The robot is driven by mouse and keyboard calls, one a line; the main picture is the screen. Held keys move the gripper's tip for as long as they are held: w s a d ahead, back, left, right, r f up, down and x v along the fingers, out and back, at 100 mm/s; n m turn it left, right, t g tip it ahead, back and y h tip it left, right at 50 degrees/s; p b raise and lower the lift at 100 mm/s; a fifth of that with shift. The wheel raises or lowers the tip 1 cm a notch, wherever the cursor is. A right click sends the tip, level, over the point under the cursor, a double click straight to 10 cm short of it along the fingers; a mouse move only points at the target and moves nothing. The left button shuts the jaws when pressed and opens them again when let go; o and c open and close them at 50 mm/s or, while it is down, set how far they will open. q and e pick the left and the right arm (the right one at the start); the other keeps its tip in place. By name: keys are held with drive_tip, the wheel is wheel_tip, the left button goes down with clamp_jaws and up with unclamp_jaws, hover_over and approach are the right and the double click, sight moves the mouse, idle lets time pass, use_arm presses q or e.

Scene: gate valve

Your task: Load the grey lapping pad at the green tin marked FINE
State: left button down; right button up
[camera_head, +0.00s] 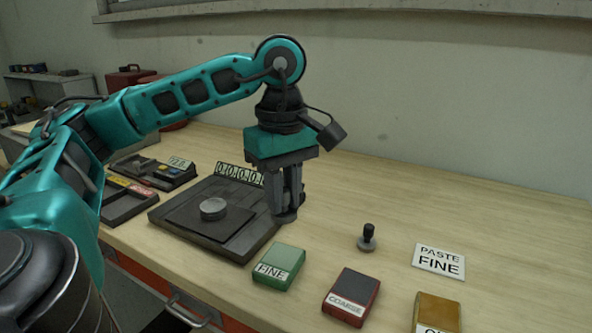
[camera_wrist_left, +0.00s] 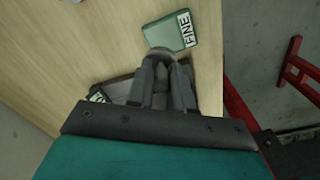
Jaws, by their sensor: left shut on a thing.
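My left gripper (camera_head: 286,198) points down above the bench, shut on a small grey lapping pad (camera_head: 286,217) whose round foot shows below the fingers. In the left wrist view the pad (camera_wrist_left: 159,52) shows at the fingertips, right by the edge of the green tin (camera_wrist_left: 168,30); the fingers hide most of its handle. In the head view the green tin (camera_head: 280,262), labelled FINE, lies on the bench below and in front of the pad, apart from it in the picture. A sign (camera_head: 439,260) reads PASTE FINE. My right gripper is not in view.
A dark plate fixture (camera_head: 165,219) with a grey disc (camera_head: 213,208) and a digit display (camera_head: 240,174) stands left. A red COARSE tin (camera_head: 350,297), an amber tin (camera_head: 437,312) and another dark-handled pad (camera_head: 367,241) lie right. The back right bench is clear.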

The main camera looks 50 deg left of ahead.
sight(281, 219)
use_arm(q)
drive_tip(key=shift+s+d+f+m, duration=0.1)
drive_tip(key=shift+s+f+m, duration=0.25)
drive_tip(key=shift+f, duration=0.2)
drive_tip(key=shift+f+b, duration=0.3)
drive_tip(key=shift+b, duration=0.2)
wheel_tip(281, 219, down, 3)
drive_tip(key=shift+r+b, duration=0.15)
drive_tip(key=shift+b, duration=0.85)
drive_tip(key=shift+f+b, duration=0.5)
drive_tip(key=shift+f, duration=0.6)
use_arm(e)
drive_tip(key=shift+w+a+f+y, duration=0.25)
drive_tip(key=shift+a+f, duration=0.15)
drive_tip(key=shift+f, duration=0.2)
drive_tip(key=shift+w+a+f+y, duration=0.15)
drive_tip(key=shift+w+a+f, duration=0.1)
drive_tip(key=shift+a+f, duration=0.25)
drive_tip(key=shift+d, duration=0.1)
use_arm(q)
drive_tip(key=shift+f+b, duration=0.5)
drive_tip(key=shift+b, duration=0.2)
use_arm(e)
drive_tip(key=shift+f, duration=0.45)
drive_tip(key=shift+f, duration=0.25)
use_arm(q)
drive_tip(key=shift+f, duration=0.1)
